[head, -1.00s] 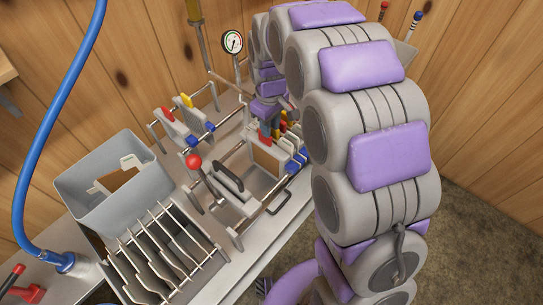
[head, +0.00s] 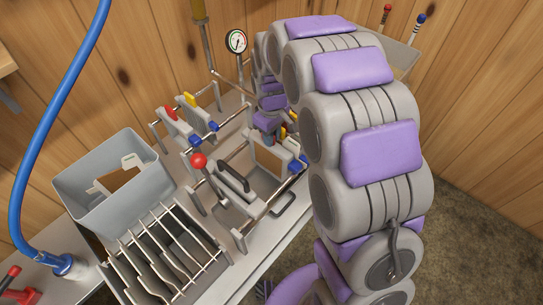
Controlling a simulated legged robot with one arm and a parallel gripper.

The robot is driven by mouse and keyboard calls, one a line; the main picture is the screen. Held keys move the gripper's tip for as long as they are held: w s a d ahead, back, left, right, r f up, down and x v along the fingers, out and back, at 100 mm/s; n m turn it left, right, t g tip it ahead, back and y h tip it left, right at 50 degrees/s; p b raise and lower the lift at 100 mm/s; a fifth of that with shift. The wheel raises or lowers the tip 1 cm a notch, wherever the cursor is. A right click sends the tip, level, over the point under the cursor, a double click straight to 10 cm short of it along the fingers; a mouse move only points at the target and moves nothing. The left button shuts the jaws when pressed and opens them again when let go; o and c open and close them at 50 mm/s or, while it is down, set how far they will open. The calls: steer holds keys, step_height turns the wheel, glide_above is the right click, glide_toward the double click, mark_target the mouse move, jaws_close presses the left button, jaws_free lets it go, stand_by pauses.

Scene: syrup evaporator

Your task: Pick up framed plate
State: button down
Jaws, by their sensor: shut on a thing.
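My gripper (head: 270,128) is at the right part of the filter press, partly hidden behind my own arm. It is shut on the top of a framed plate (head: 268,143), a pale frame around a tan panel (head: 273,161). The plate is upright, between or just above the press's metal rails; I cannot tell whether it is clear of them. More plates with coloured tabs, including a blue one (head: 294,166), are close behind and to its right, partly covered by my arm.
A grey bin (head: 103,213) holding a tan-centred frame stands at the left. A slotted metal rack (head: 165,255) is in front of it. A gauge (head: 236,41) stands behind; a blue hose (head: 45,130) hangs left.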

steer(key=shift+d, duration=0.3)
steer(key=shift+r, duration=0.1)
steer(key=shift+a+r, duration=0.15)
steer(key=shift+r, duration=0.25)
step_height(320, 180, up, 17)
steer(key=p, duration=0.3)
steer(key=shift+p, duration=0.4)
steer(key=shift+r+p, duration=0.45)
steer(key=shift+r, duration=0.05)
